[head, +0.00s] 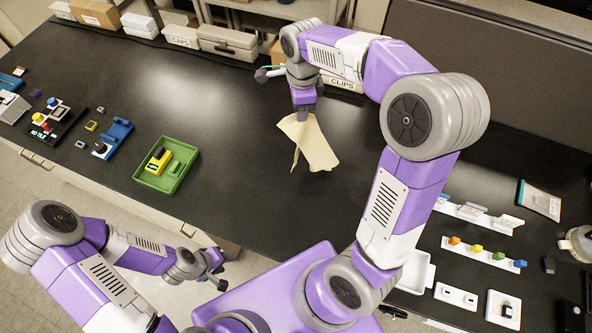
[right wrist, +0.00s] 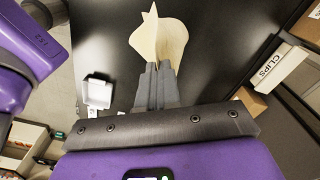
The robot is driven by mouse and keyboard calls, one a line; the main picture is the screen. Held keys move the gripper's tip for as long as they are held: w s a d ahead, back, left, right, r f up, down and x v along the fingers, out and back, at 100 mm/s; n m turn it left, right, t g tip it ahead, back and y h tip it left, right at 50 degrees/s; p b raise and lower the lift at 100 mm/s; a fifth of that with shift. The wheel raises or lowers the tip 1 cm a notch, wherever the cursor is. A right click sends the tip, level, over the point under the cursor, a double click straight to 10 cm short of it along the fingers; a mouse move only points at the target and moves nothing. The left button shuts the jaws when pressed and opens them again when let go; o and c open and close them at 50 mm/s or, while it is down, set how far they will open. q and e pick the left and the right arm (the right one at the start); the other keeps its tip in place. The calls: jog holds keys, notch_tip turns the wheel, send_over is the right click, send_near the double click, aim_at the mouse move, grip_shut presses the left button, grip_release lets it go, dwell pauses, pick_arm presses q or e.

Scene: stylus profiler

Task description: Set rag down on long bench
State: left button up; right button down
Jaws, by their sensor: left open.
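The rag (head: 310,143) is a cream-coloured cloth hanging in folds over the middle of the long black bench (head: 235,105). My right gripper (head: 303,112) is shut on the rag's upper part. In the right wrist view the rag (right wrist: 158,42) spreads out beyond the closed fingers (right wrist: 157,75). I cannot tell whether its lower edge touches the bench. My left gripper (head: 220,270) is open and empty, low at the bench's near side, away from the rag.
A green tray (head: 139,178) with a yellow item lies left of the rag. Small devices (head: 102,150) sit further left. Boxes, including one marked CLIPS (head: 343,83), line the back. Coloured pieces (head: 478,249) and white trays stand at the right. The bench around the rag is clear.

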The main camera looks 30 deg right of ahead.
notch_tip(320, 180, down, 10)
jog(key=b, duration=0.8)
jog(key=shift+s, duration=0.15)
jog(key=shift+r, duration=0.1)
jog(key=w+d+r+n, duration=0.1)
jog(key=w+d+n, duration=0.1)
jog(key=w+d, duration=0.4)
jog(key=w+d+r+n, duration=0.1)
jog(key=w+d+n, duration=0.15)
jog(key=w, duration=0.65)
jog(key=s+a+f, duration=0.5)
jog(key=s+f, duration=0.3)
jog(key=s+a+f, duration=0.5)
jog(key=s+f, duration=0.3)
jog(key=s, duration=0.1)
jog(key=s+a+f, duration=0.5)
jog(key=s+f, duration=0.3)
jog(key=s, duration=0.1)
jog(key=shift+a+f, duration=0.1)
jog(key=shift+f, duration=0.3)
jog(key=shift+m, duration=0.25)
